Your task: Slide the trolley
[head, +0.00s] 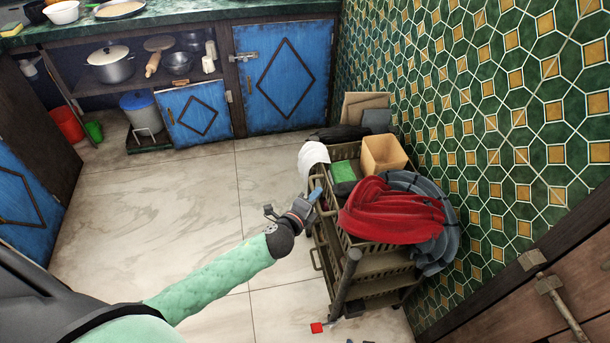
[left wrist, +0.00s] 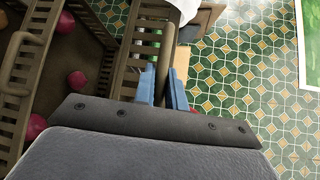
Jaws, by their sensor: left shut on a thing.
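The trolley (head: 372,266) is a dark, slatted, tiered cart beside the tiled wall in the head view. Its slatted sides also show in the left wrist view (left wrist: 48,17). My left gripper (head: 314,197) is at the trolley's left side, near its upper corner. In the left wrist view the blue fingers (left wrist: 165,88) are shut on a dark bar of the trolley, one finger on each side. The fingers partly hide the gripped part. My right gripper is not in view.
The trolley's top carries a red cloth (head: 385,210), a grey-blue cloth (head: 440,225), a tan box (head: 383,155) and a green packet (head: 342,171). Boards (head: 362,105) lean behind it. Blue cabinets (head: 287,75) line the back. Open floor (head: 190,200) lies left of the trolley.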

